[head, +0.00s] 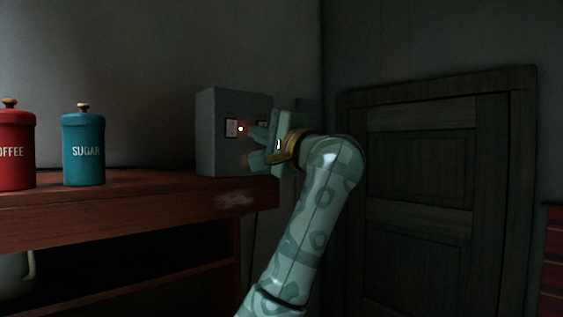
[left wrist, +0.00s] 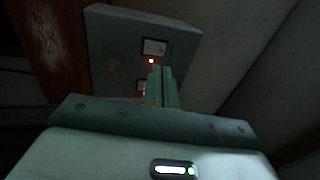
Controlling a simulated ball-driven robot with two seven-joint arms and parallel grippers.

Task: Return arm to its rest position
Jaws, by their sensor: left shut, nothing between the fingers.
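My left arm (head: 312,215) reaches up from the bottom of the head view, patterned in pale green. My left gripper (head: 252,146) is at its end, in front of a grey box (head: 215,140) with switches. The gripper is shut and empty. In the left wrist view the shut fingers (left wrist: 161,88) point at the box face (left wrist: 110,60), close to a switch plate (left wrist: 154,47) with a lit red light (left wrist: 151,61). I cannot tell whether the fingertips touch the box. My right gripper is in neither view.
The box stands on the right end of a red-brown wooden counter (head: 130,205). A teal sugar canister (head: 83,150) and a red coffee canister (head: 14,150) stand to its left. A dark door (head: 430,200) is behind my arm on the right. A red slatted thing (head: 553,262) is at the right edge.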

